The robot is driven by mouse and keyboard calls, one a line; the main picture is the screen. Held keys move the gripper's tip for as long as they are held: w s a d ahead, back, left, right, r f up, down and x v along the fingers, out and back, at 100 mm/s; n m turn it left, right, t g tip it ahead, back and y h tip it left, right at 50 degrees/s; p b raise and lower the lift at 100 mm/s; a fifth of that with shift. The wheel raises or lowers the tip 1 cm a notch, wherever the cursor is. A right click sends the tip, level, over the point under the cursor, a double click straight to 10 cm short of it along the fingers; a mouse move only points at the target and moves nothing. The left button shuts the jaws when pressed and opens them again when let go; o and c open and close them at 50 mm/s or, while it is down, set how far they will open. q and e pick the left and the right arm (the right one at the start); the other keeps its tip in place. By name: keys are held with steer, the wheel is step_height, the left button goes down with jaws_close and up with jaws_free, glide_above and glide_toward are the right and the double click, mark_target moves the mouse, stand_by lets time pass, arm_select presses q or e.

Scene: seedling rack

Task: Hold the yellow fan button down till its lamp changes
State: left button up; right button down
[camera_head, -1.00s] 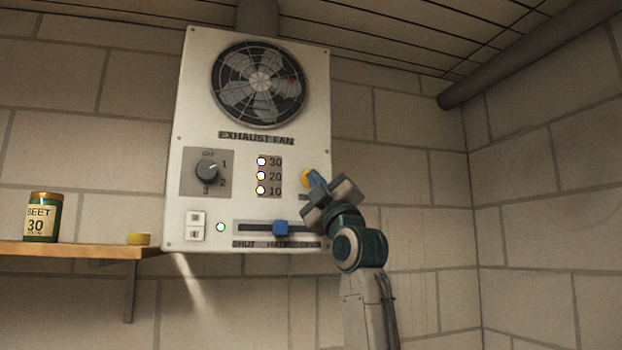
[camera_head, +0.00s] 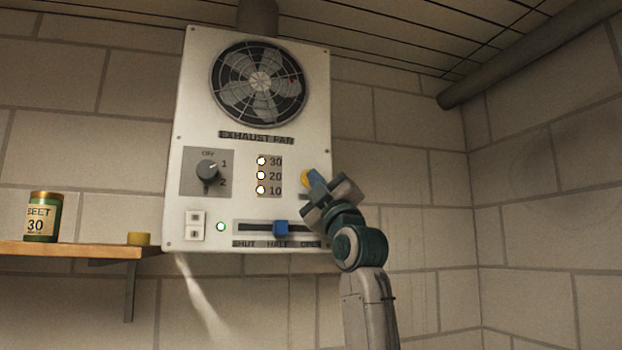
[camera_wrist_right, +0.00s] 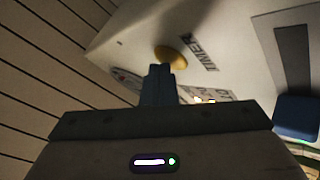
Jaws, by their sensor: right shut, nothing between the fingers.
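The yellow button (camera_head: 305,178) is on the right side of the white exhaust fan panel (camera_head: 225,130), partly hidden by my right gripper. My right gripper (camera_head: 314,179) is shut and empty, with its blue fingertips at the button. In the right wrist view the closed fingertips (camera_wrist_right: 160,72) overlap the lower edge of the yellow button (camera_wrist_right: 171,56), beside the word TIMER. I cannot tell whether the button is pressed in. Lamps marked 30 (camera_head: 261,161), 20 (camera_head: 261,175) and 10 (camera_head: 261,190) are all lit. My left gripper is not in view.
The panel also carries a dial (camera_head: 207,170), a white rocker switch (camera_head: 195,225), a lit green lamp (camera_head: 221,227) and a blue slider (camera_head: 281,228) near HALF. A wooden shelf (camera_head: 70,249) at left holds a BEET jar (camera_head: 43,217). The wall at right is clear.

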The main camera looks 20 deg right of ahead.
steer(key=shift+s, duration=0.1)
steer(key=shift+s+b, duration=0.5)
steer(key=shift+s, duration=0.1)
steer(key=s+b, duration=0.2)
steer(key=s, duration=0.3)
steer(key=shift+d, duration=0.15)
steer(key=shift+f, duration=0.15)
stand_by(0.9)
